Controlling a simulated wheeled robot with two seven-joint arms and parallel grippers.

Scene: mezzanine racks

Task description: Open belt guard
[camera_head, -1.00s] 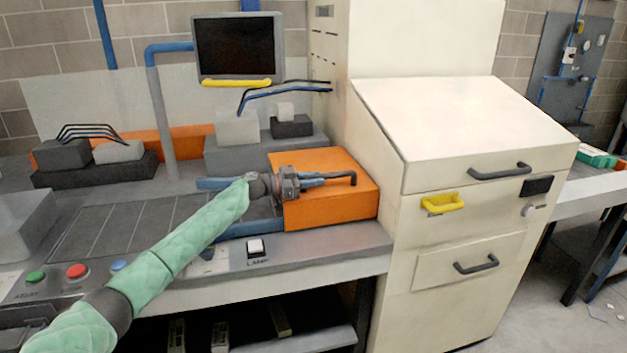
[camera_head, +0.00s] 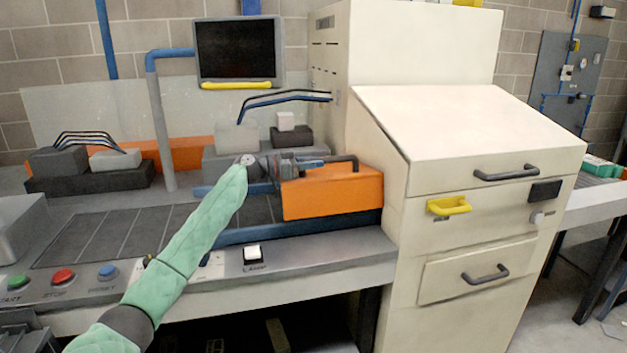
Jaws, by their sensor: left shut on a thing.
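The orange belt guard (camera_head: 335,195) sits over the right end of the dark conveyor belt (camera_head: 130,230), against the cream cabinet. Its front edge stands raised, with a dark gap beneath it. A dark bar handle (camera_head: 345,159) runs along its upper edge. My left gripper (camera_head: 312,163) reaches in from the left on its green-sleeved arm and is shut on this handle. The finger contact is small and partly hidden. My right gripper is not in view.
The cream cabinet (camera_head: 460,130) with dark handles and a yellow handle (camera_head: 449,206) stands close to the right of the guard. A monitor (camera_head: 238,48) hangs behind. A lamp switch (camera_head: 253,252) and coloured buttons (camera_head: 63,276) line the bench front.

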